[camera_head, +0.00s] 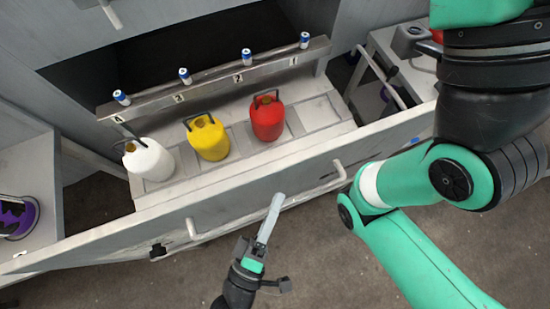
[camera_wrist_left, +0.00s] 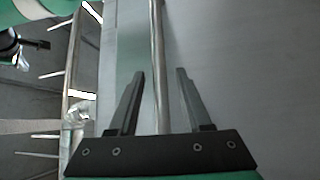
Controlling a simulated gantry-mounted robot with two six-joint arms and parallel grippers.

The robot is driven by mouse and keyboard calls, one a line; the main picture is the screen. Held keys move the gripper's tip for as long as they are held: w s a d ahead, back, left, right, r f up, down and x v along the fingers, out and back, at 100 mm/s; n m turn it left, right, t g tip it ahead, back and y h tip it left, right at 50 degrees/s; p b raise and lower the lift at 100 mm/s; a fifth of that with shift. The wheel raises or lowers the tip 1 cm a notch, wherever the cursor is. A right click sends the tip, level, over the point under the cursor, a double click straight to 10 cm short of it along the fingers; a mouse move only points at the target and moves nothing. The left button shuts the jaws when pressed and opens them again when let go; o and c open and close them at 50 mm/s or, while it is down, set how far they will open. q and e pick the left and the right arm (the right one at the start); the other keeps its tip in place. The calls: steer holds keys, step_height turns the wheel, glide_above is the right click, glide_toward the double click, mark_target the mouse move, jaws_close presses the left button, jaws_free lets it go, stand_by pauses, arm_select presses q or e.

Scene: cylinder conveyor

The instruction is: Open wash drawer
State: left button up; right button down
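A grey drawer with a long front panel (camera_head: 265,185) is pulled out from the cabinet, showing a tray (camera_head: 325,113) with a white (camera_head: 148,160), a yellow (camera_head: 208,138) and a red (camera_head: 267,117) canister. A long bar handle on brackets (camera_head: 193,228) runs along the panel's front. My left gripper (camera_head: 276,200) is in front of the panel, near the middle of this handle. In the left wrist view my open fingers (camera_wrist_left: 160,72) stand either side of the metal handle bar (camera_wrist_left: 158,45), with gaps on both sides. My right arm crosses the right side; its gripper is out of view.
A ledge (camera_head: 215,76) behind the canisters carries several small blue and white cylinders (camera_head: 184,75). A purple round object (camera_head: 18,216) is at far left. A side bench (camera_head: 405,62) stands at the upper right. Floor in front of the panel is clear.

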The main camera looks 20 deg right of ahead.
stand_by(0.4)
arm_select(q)
steer(key=b+v, duration=0.6)
steer(key=v, duration=0.5)
steer(key=shift+s+a, duration=0.2)
steer(key=shift+a, duration=0.05)
